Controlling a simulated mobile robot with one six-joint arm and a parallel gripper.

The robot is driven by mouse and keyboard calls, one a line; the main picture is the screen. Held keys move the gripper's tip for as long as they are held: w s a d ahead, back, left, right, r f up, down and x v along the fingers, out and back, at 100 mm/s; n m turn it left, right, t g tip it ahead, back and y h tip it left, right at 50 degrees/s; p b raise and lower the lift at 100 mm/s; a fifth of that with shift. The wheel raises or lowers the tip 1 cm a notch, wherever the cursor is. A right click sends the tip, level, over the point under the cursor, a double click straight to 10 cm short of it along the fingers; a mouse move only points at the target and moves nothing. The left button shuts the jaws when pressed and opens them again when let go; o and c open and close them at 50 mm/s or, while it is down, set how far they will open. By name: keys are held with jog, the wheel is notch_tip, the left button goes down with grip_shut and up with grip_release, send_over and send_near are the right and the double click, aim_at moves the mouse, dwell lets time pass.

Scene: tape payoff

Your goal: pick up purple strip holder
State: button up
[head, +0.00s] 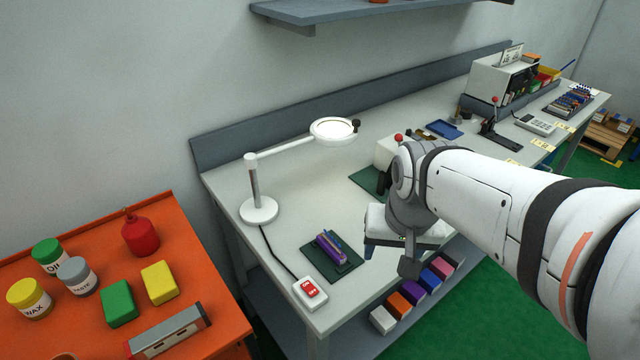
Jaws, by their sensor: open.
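The purple strip holder (331,247) lies on a dark green mat (345,268) near the front left of the white workbench. Dark and bluish parts show along its top. My gripper (389,258) hangs to the right of the holder, near the bench's front edge, and is apart from it. Its jaws are open and I see nothing between them. My own arm comes in from the right and hides part of the bench behind it.
A lamp (259,210) stands behind the holder, its cable running to a red-and-white switch box (310,292) at the front left. Several coloured blocks (414,289) sit on the lower shelf. An orange table (221,318) with jars stands at left.

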aim_at(332, 237)
jog(key=o, duration=0.4)
jog(key=w+a+m, duration=0.1)
jog(key=w, duration=0.1)
jog(key=w+a+f+m, duration=0.1)
jog(key=w+a+m, duration=0.1)
jog(key=w, duration=0.1)
jog(key=w+a+f+m+g, duration=0.1)
jog(key=w+m, duration=0.1)
jog(key=w, duration=0.1)
jog(key=shift+w+a+f, duration=0.2)
jog(key=shift+w+f, duration=0.05)
jog(key=o, duration=0.5)
jog(key=w+a+f+m, duration=0.2)
jog(key=w, duration=0.1)
jog(key=w+a+f+m, duration=0.1)
jog(key=w+a+m, duration=0.1)
jog(key=shift+f+g, duration=0.2)
jog(key=shift+g, duration=0.2)
jog(key=shift+c, duration=0.2)
jog(key=shift+w+f, duration=0.15)
jog(key=shift+f, duration=0.2)
notch_tip(332, 237, down, 7)
jog(key=shift+w+a+f, duration=0.1)
jog(key=shift+a+f, duration=0.05)
